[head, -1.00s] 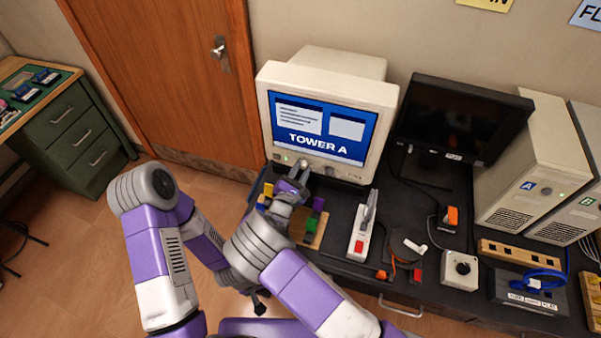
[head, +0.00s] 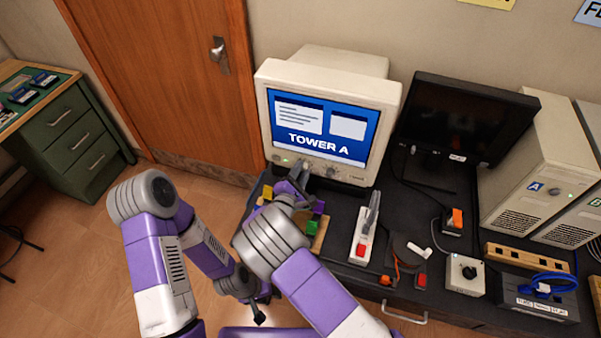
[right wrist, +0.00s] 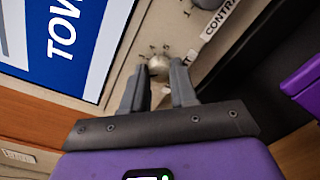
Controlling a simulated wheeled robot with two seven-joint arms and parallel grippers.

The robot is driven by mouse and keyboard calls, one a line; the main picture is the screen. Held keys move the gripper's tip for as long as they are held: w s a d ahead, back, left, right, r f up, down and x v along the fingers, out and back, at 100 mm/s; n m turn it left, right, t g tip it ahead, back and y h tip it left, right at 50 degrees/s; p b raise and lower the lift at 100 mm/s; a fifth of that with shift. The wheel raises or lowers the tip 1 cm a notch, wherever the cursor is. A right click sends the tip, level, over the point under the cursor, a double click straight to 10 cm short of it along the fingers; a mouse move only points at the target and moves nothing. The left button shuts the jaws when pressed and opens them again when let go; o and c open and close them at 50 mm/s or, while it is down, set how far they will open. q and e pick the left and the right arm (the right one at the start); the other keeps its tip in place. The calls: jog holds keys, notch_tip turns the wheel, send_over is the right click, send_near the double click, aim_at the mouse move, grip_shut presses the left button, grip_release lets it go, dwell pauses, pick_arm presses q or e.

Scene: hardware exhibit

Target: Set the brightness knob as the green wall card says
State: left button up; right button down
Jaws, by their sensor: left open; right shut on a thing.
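A beige monitor (head: 375,110) shows "TOWER A" on a blue screen. My right gripper (head: 304,167) is at the knobs along its lower front. In the right wrist view, my right gripper (right wrist: 158,66) has its fingers on either side of a round silver knob (right wrist: 158,64) with small marks around it, and is shut on it. A second knob (right wrist: 207,3) sits beside the "CONTRAST" label (right wrist: 218,18). The held knob's own label cannot be read. My left gripper (head: 258,313) hangs low in front of the desk, open and empty. No green wall card is in view.
A yellow card (head: 490,3) and a blue card (head: 588,12) are cut off at the top. A block board (head: 319,240), a red-switch power strip (head: 365,232) and a knob box (head: 465,274) lie on the dark desk. A dark monitor (head: 465,115) and towers (head: 533,190) stand right.

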jog(key=c, duration=0.9)
grip_release()
jog(key=v, duration=0.7)
jog(key=shift+s+a, duration=0.1)
jog(key=shift+s, duration=0.15)
